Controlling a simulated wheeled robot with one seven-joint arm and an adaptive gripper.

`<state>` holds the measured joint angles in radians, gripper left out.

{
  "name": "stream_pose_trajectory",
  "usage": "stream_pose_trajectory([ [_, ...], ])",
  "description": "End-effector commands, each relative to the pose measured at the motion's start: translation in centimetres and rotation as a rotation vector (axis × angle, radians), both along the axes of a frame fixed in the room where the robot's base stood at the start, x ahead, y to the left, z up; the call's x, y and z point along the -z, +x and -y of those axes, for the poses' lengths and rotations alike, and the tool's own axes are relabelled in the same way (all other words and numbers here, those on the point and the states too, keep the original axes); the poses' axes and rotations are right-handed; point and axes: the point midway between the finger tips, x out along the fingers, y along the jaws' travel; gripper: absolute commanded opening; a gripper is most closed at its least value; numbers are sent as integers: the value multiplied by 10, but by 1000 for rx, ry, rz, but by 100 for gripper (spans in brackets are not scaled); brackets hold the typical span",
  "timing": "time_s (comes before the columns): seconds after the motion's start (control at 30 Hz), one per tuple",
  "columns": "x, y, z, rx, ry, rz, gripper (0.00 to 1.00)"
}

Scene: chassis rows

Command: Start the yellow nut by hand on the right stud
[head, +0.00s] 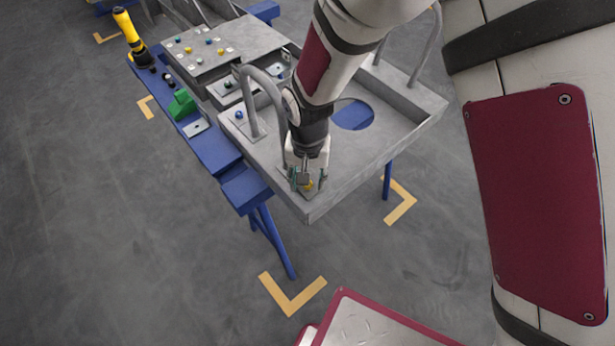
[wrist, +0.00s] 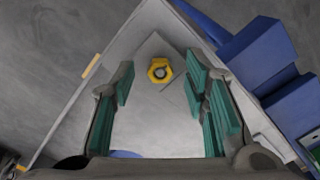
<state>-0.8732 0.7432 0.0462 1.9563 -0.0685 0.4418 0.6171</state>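The yellow nut (wrist: 159,70) shows in the wrist view near the corner of a light grey plate, with a round grey centre that looks like a stud end. Whether it sits on the thread or only rests there I cannot tell. My gripper (head: 302,181) points down over the near corner of the grey chassis (head: 285,180). Its teal-padded fingers are open, one on each side of the nut, with a gap to both. In the head view the nut (head: 309,186) is a small yellow spot at the fingertips, partly hidden; the stud below is hidden.
A blue-topped fastener (head: 238,115) sits at the chassis's left corner beside a grey tube hoop (head: 262,85). A blue rail (head: 205,145) runs along the left with a green block (head: 182,104) and a yellow-handled tool (head: 127,28). A tray of coloured fasteners (head: 215,45) stands behind.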

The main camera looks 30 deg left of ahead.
Motion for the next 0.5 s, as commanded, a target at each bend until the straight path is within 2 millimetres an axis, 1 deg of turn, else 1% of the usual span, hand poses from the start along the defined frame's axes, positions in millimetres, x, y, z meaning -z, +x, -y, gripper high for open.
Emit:
stream_pose_trajectory([
  [0.17, 0, 0, 0, -1, 0, 0, 41],
  [0.27, -5, 0, 0, -1, 1, 1, 41],
  [0.37, -18, 1, -1, -1, 3, 2, 41],
  [0.5, -45, 1, -1, -1, 4, 3, 41],
])
